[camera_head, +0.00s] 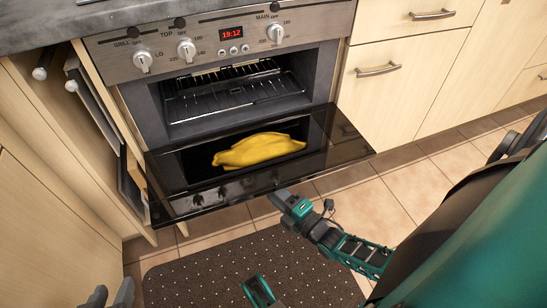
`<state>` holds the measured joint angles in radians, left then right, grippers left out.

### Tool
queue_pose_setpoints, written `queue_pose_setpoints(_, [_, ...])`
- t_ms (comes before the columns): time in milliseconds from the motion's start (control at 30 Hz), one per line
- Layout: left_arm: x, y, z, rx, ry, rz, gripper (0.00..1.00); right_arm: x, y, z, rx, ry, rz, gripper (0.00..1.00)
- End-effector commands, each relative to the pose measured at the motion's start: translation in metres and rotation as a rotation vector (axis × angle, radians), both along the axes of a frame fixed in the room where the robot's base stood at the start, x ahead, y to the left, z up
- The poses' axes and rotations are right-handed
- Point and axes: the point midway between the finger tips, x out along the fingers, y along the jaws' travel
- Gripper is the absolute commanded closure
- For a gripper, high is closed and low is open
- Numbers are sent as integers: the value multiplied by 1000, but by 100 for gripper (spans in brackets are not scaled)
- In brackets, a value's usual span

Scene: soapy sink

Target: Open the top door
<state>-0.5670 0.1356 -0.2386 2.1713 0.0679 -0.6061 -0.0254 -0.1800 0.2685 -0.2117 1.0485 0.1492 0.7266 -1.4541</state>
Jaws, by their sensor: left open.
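The oven door (324,152), a black glass panel hinged along its lower edge below the control panel, is folded down and stands wide open. A yellow, soft-looking thing (258,149) lies on its glass. The oven cavity behind it shows a wire rack (236,93). My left gripper (110,296) is at the bottom left edge, its two grey fingers apart and empty, largely cut off. My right gripper (282,196) is at the door's front edge, with its arm coming from the right. I cannot tell whether it touches the door or how its fingers stand.
Knobs and a red clock (232,33) sit on the control panel above the oven. Wooden drawers (405,60) stand to the right, shut. A narrow rack opening (90,105) is at the left. A dark dotted mat (215,270) lies on the tiled floor.

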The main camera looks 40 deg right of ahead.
Motion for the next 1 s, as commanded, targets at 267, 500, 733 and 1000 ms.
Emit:
queue_pose_setpoints(267, [-2,0,-2,0,6,1,57,0,0,0,1,0,0,67])
queue_pose_setpoints(500, [-2,0,-2,0,6,1,57,0,0,0,0,0,0,90])
queue_pose_setpoints(733, [-2,0,-2,0,5,1,57,0,0,0,0,0,0,100])
queue_pose_setpoints(1000, [0,0,0,0,-1,1,57,0,0,0,0,0,0,100])
